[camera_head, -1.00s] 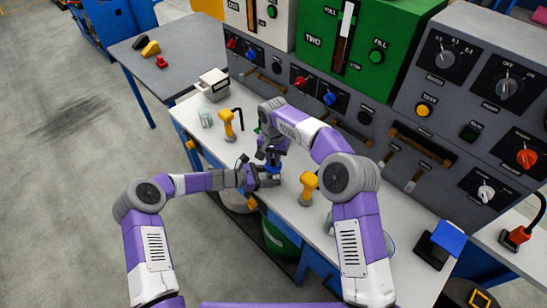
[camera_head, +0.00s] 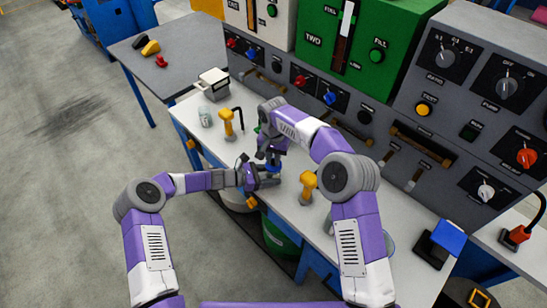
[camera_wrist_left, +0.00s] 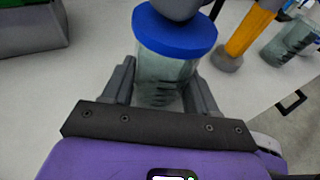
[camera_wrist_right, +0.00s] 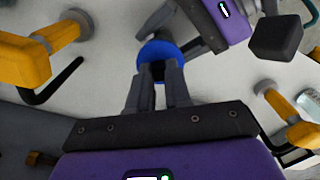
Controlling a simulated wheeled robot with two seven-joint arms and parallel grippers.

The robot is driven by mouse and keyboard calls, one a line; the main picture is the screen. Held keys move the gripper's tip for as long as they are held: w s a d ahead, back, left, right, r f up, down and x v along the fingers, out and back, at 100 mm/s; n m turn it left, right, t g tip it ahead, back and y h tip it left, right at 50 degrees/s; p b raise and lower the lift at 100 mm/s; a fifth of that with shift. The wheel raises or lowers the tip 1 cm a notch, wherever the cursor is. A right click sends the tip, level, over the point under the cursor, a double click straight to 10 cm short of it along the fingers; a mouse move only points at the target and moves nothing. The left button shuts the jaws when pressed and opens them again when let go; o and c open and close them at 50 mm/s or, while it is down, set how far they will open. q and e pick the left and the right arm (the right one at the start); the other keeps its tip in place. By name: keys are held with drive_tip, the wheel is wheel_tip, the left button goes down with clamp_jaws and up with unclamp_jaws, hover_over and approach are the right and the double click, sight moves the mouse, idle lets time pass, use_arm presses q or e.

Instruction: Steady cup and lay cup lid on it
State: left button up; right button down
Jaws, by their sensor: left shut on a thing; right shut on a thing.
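A translucent grey-green cup (camera_wrist_left: 160,78) stands upright on the bench between the fingers of my left gripper (camera_wrist_left: 160,98), which is shut on it. The blue cup lid (camera_wrist_left: 175,38) sits over the cup's mouth, level or nearly so; whether it is fully seated I cannot tell. My right gripper (camera_wrist_right: 160,75) comes from above and is shut on the lid, which shows in its wrist view (camera_wrist_right: 160,48). In the head view the lid (camera_head: 272,168) lies between my left gripper (camera_head: 265,181) and my right gripper (camera_head: 272,158). The cup is mostly hidden there.
A second translucent cup (camera_head: 206,117) stands farther left on the bench (camera_head: 285,212). Yellow-handled fixtures stand on both sides, one at left (camera_head: 227,123) and one at right (camera_head: 308,185). A control panel (camera_head: 300,90) runs along the back.

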drive_tip(key=c, duration=0.5)
unclamp_jaws()
drive_tip(key=shift+r, duration=0.1)
drive_tip(key=shift+r, duration=3.4)
use_arm(q)
drive_tip(key=o, duration=0.8)
drive_tip(key=shift+c, duration=0.2)
